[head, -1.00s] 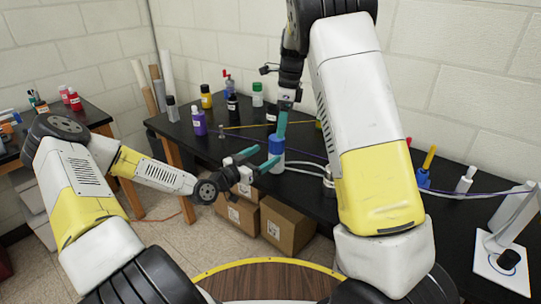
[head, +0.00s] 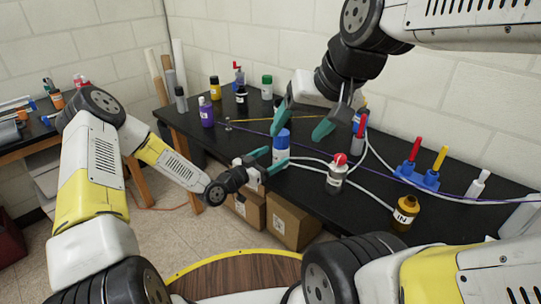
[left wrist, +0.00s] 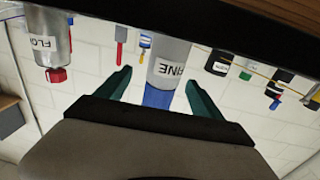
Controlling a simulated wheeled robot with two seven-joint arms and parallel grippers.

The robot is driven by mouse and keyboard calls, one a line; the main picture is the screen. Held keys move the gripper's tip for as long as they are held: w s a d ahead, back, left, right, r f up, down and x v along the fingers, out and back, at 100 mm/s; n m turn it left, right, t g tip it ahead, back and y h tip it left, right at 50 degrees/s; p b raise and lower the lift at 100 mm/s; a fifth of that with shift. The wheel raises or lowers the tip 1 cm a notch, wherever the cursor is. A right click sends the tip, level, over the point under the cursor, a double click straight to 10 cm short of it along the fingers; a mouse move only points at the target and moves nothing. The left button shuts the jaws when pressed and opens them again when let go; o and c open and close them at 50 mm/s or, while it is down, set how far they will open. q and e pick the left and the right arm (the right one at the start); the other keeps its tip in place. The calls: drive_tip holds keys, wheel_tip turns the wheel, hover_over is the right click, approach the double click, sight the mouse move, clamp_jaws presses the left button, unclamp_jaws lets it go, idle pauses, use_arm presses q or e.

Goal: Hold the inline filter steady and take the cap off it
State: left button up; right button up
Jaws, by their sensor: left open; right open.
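The inline filter appears to be the pale upright cylinder (head: 279,153) with a label and a blue cap (head: 283,136), near the table's front edge. In the left wrist view, turned upside down, its body (left wrist: 168,58) and blue cap (left wrist: 157,97) show between the fingers. My left gripper (head: 277,157) is open, with a finger on each side of the filter and gaps visible in the wrist view. My right gripper (head: 297,136) is open and empty, pointing down around cap height. I cannot tell whether its left finger touches the cap.
A silver canister (head: 336,181) with a red top stands right of the filter, with white tubing (head: 372,186) near it. An amber bottle (head: 404,213) and blue holders (head: 408,174) stand further right. A purple bottle (head: 206,113) and several others stand behind on the black table (head: 460,207).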

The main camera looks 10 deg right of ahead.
sight(286, 149)
use_arm(q)
drive_tip(key=shift+w+a+f+x, duration=0.1)
drive_tip(key=shift+x, duration=1.2)
drive_tip(key=shift+w+a+f+x, duration=0.1)
drive_tip(key=shift+w+f+x, duration=0.05)
drive_tip(key=shift+x, duration=1.2)
drive_tip(key=shift+w+a+f+x, duration=0.1)
drive_tip(key=shift+x, duration=1.2)
clamp_jaws()
drive_tip(key=shift+r, duration=0.15)
drive_tip(key=shift+r, duration=1.55)
drive_tip(key=shift+s+r, duration=0.15)
drive_tip(key=shift+s, duration=0.1)
drive_tip(key=s+a+r, duration=0.1)
drive_tip(key=s+a, duration=0.3)
drive_tip(key=s, duration=1.1)
drive_tip(key=shift+a+r, duration=0.2)
drive_tip(key=shift+a, duration=0.05)
